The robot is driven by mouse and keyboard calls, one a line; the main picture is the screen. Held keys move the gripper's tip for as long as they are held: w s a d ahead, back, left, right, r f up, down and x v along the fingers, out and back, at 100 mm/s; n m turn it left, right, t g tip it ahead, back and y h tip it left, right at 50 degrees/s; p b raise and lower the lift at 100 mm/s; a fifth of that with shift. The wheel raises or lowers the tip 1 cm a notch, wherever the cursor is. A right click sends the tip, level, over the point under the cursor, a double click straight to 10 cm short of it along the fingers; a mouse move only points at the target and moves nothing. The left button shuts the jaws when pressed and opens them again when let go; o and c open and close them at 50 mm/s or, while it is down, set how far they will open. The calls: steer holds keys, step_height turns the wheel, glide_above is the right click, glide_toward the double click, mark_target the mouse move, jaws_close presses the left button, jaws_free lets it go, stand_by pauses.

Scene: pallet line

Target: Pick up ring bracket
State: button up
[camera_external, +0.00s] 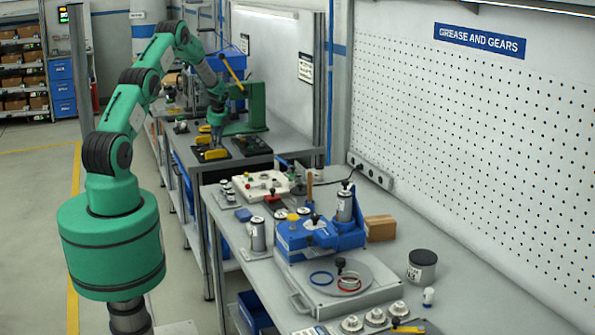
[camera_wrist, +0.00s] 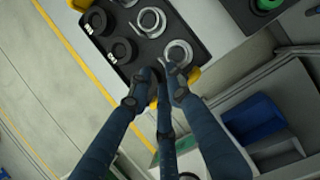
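My gripper (camera_wrist: 158,72) reaches over a black tray (camera_wrist: 135,66) in the wrist view. Its dark blue fingers are spread apart, with no held object visible between the tips. Two pale metal ring pieces lie on the tray: a ring bracket (camera_wrist: 189,45) just beyond the right fingertip, and another (camera_wrist: 160,20) farther off. I cannot tell from these views whether a fingertip touches the nearer one. In the external view my gripper (camera_external: 216,135) is above the tray on the far bench, where the rings are too small to tell apart.
Two black rings (camera_wrist: 131,50) with white labels lie on the tray's left side. The tray has yellow corner handles (camera_wrist: 194,75). A green press (camera_external: 255,108) stands close right of my gripper. A blue bin (camera_wrist: 254,122) sits lower right. The near bench (camera_external: 470,290) is crowded with parts.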

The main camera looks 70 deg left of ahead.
steer(key=shift+f, duration=0.1)
steer(key=shift+x, duration=1.7)
steer(key=shift+b+x, duration=0.3)
steer(key=shift+x, duration=0.5)
steer(key=shift+d+f, duration=0.1)
steer(key=shift+d, duration=0.05)
jaws_close()
